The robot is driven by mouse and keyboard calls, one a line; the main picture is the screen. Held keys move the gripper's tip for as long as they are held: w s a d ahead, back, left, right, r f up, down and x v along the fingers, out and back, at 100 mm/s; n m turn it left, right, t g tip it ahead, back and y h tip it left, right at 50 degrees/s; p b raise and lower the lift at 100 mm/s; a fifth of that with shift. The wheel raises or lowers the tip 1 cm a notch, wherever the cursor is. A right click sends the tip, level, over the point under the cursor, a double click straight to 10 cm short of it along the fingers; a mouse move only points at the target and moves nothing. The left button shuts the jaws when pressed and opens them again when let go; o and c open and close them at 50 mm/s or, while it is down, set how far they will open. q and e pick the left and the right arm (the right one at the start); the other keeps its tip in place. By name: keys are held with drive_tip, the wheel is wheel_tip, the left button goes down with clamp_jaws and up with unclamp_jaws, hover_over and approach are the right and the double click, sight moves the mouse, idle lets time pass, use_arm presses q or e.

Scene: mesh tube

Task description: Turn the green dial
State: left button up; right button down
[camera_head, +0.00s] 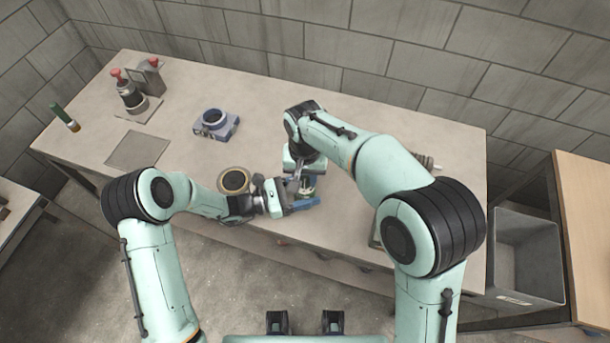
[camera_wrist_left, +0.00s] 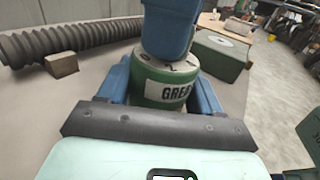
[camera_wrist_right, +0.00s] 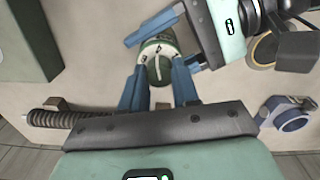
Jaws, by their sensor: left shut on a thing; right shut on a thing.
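The green dial (camera_wrist_right: 158,68) sits on top of a green cylinder (camera_wrist_left: 160,85) with a white label whose visible letters read "GREE". A white line marks its knob and a white scale ring surrounds it. My left gripper (camera_wrist_left: 160,90) is shut around the cylinder from the side. My right gripper (camera_wrist_right: 159,72) comes from above and is shut on the dial, with a blue finger on each side. One of its fingers hides much of the top in the left wrist view. In the head view both grippers meet at the front of the workbench (camera_head: 270,125), mostly covering the dial.
A round brass-rimmed part (camera_head: 234,180) lies close to my left wrist. A blue-grey ring block (camera_head: 214,123) stands behind it. A ribbed hose (camera_wrist_left: 70,42) and a green box (camera_wrist_left: 222,55) are nearby. Red-topped devices (camera_head: 130,92) stand at the far left.

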sight(305, 179)
drive_tip(key=n, duration=1)
drive_tip(key=shift+n, duration=0.4)
idle(0.4)
drive_tip(key=c, duration=0.8)
unclamp_jaws()
drive_tip(key=shift+r, duration=0.1)
wheel_tip(305, 179, up, 12)
